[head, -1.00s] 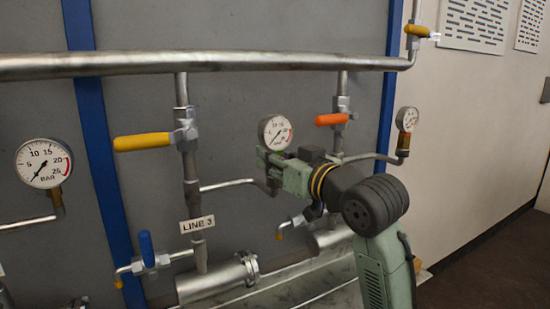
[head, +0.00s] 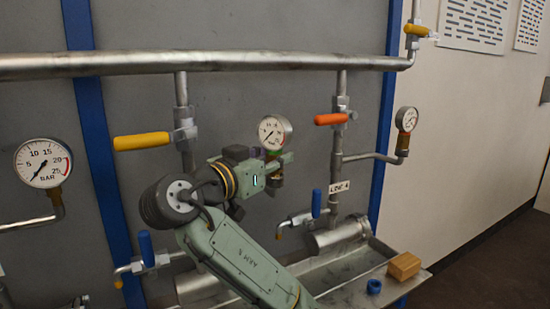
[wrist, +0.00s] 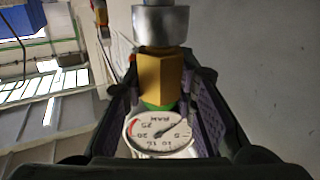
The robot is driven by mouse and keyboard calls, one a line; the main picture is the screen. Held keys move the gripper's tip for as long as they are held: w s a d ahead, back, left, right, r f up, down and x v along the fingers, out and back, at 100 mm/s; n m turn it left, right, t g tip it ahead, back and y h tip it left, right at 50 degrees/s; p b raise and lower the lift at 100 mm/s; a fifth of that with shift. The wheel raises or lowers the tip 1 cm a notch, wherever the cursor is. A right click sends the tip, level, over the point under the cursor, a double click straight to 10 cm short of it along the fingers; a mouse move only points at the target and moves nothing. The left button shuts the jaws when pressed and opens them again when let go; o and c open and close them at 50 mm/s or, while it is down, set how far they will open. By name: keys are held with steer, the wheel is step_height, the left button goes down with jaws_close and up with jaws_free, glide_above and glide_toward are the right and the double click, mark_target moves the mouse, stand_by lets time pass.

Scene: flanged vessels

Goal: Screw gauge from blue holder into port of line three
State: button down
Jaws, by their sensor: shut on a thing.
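The gauge (head: 272,132) has a round white dial and stands upright above the end of line three's side pipe. In the wrist view its dial (wrist: 160,134) and brass hex (wrist: 159,78) lie between my jaws. My gripper (head: 277,164) comes from the left and is shut on the gauge at the hex. A grey metal port collar (wrist: 161,26) meets the hex end in the wrist view; how deep the thread sits is hidden. My arm covers the line three pipe and label. The blue holder (head: 374,286) sits on the tray and looks empty.
A wooden block (head: 404,265) lies beside the holder on the metal tray (head: 350,296). A yellow valve handle (head: 141,142) and an orange one (head: 331,119) flank the gauge. Line four's gauge (head: 406,119) is to the right, another gauge (head: 44,163) to the left.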

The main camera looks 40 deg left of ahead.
steer(key=m+h, duration=0.1)
steer(key=h, duration=0.2)
steer(key=shift+s+a+m, duration=0.1)
steer(key=shift+a+m, duration=0.1)
steer(key=shift+m, duration=0.2)
steer(key=shift+d+m+h, duration=0.15)
steer(key=shift+m+h, duration=0.45)
steer(key=shift+h, duration=0.4)
steer(key=c, duration=1.2)
jaws_free()
steer(key=v, duration=1.1)
steer(key=shift+s+r, duration=0.2)
steer(key=shift+s, duration=0.2)
steer(key=shift+c, duration=0.5)
